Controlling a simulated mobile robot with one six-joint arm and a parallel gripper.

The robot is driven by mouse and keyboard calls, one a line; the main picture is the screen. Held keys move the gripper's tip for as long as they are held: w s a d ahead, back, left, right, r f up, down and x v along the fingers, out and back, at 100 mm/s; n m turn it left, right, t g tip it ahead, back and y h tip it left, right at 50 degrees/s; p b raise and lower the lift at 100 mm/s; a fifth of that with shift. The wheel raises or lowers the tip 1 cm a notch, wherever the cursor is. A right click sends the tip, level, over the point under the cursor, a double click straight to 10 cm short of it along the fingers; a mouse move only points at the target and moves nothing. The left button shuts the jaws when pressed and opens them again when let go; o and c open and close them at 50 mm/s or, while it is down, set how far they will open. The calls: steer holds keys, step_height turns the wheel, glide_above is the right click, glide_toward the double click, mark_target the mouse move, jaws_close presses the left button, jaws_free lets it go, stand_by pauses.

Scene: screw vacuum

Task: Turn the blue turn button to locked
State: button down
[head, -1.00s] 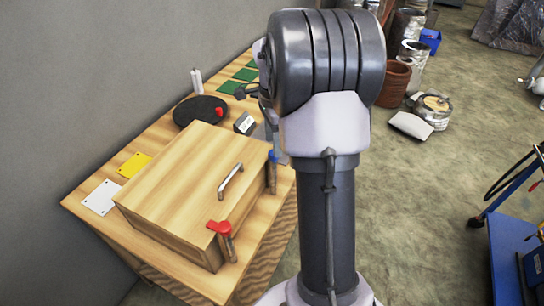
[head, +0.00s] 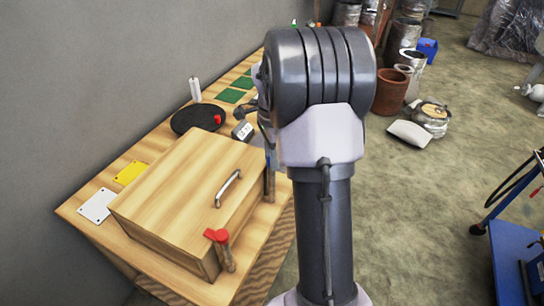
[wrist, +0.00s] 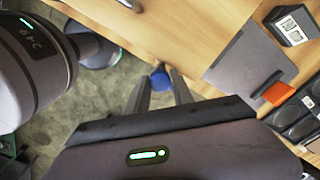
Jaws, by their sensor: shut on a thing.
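The blue turn button (wrist: 159,80) shows in the wrist view as a small round blue top between my two fingers. My gripper (wrist: 160,75) is shut on it from above, beside the edge of the wooden box (wrist: 185,25). In the head view my arm hides the gripper and the blue top; which way the button points cannot be told. The wooden box (head: 185,178) has a closed lid with a metal handle (head: 228,188). A red turn button (head: 216,236) sits on a post at the box's near corner.
The wooden table (head: 75,211) stands against a grey wall. On it are a yellow card (head: 130,172), a white card (head: 96,206), a black round plate (head: 197,118) and a small dark block (head: 242,131). Open floor lies to the right, with a blue cart (head: 515,255).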

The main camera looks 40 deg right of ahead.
steer(key=shift+n, duration=0.3)
steer(key=n+p, duration=0.2)
steer(key=p, duration=0.1)
steer(key=shift+r+n, duration=0.15)
steer(key=shift+n, duration=0.25)
steer(key=n+p, duration=0.3)
steer(key=n, duration=0.2)
steer(key=shift+n, duration=0.3)
steer(key=n+p, duration=0.3)
steer(key=n, duration=0.1)
steer(key=shift+n+p, duration=1.05)
steer(key=shift+n, duration=1.35)
steer(key=c, duration=1.1)
jaws_free()
